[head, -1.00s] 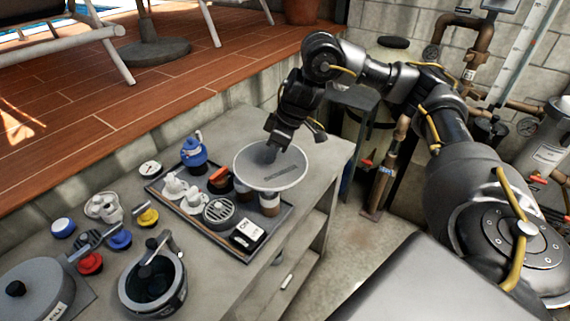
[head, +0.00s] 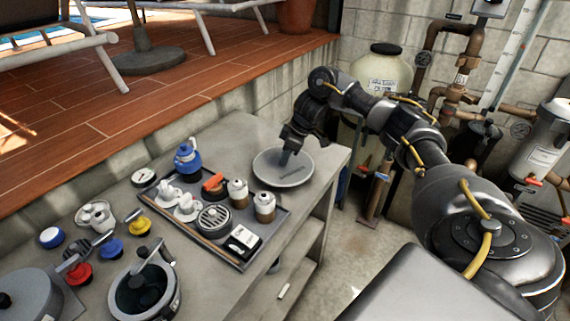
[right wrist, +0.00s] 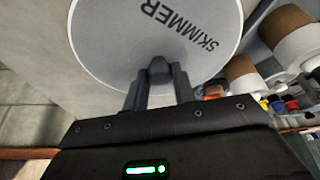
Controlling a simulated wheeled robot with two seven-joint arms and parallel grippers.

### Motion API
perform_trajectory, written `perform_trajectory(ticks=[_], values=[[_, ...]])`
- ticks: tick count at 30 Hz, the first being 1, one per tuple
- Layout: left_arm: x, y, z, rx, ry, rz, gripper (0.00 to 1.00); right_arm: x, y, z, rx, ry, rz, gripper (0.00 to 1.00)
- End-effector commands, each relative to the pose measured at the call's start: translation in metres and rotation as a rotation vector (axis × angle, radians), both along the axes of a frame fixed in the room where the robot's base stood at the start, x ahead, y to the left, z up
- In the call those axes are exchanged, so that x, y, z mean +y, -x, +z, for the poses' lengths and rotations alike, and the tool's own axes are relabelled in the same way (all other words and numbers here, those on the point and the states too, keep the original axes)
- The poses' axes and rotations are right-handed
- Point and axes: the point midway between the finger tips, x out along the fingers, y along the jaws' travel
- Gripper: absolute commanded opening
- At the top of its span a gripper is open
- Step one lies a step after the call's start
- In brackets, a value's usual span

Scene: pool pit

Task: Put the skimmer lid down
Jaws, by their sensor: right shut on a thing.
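The skimmer lid (head: 283,174) is a round, light grey disc, lettered SKIMMER in the right wrist view (right wrist: 157,45). It lies level at the far right end of the grey bench (head: 312,197), just right of the tray; whether it touches the bench top is hard to tell. My right gripper (head: 287,156) comes down over the lid from above. In the right wrist view its fingers (right wrist: 158,85) are shut on a small raised grip near the lid's middle. My left gripper is not in view.
A tray (head: 243,262) with bottles, white fittings, a round grate and a blue-topped item stands left of the lid. A dark open pot (head: 145,290), coloured knobs and a grey round lid (head: 25,290) are at the near left. Bare bench lies behind the tray.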

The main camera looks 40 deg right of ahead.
Motion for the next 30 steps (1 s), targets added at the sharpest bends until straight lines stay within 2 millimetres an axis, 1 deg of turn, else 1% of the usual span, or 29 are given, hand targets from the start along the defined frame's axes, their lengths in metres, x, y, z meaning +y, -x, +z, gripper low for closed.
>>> perform_trajectory(ticks=[1, 3, 5, 7, 18, 19, 21, 23, 24, 30], values=[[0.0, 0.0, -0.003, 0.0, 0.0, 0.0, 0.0, -0.001, 0.0, -0.011, 0.005, -0.003, -0.002, 0.0], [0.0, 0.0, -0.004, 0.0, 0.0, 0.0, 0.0, 0.0, 0.001, -0.022, 0.005, -0.003, -0.001, 0.0], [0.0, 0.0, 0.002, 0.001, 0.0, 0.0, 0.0, -0.001, 0.0, -0.024, 0.005, -0.001, -0.002, 0.0], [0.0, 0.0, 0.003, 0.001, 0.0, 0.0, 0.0, -0.001, 0.0, -0.03, 0.003, -0.001, -0.001, 0.0], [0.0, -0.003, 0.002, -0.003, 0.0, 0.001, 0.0, -0.001, 0.0, -0.034, 0.002, -0.001, -0.001, 0.0], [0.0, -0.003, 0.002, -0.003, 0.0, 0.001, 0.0, -0.001, 0.0, -0.034, 0.002, -0.001, -0.001, 0.29], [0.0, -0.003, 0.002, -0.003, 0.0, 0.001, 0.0, -0.001, 0.0, -0.034, 0.002, -0.001, -0.001, 0.38], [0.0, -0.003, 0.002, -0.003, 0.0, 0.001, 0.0, -0.001, 0.0, -0.034, 0.002, 0.0, -0.001, 0.46], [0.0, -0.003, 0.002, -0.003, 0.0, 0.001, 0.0, -0.001, 0.0, -0.034, 0.002, -0.001, -0.001, 0.48], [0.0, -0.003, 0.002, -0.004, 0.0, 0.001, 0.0, -0.001, 0.0, -0.034, 0.002, 0.0, -0.001, 0.48]])
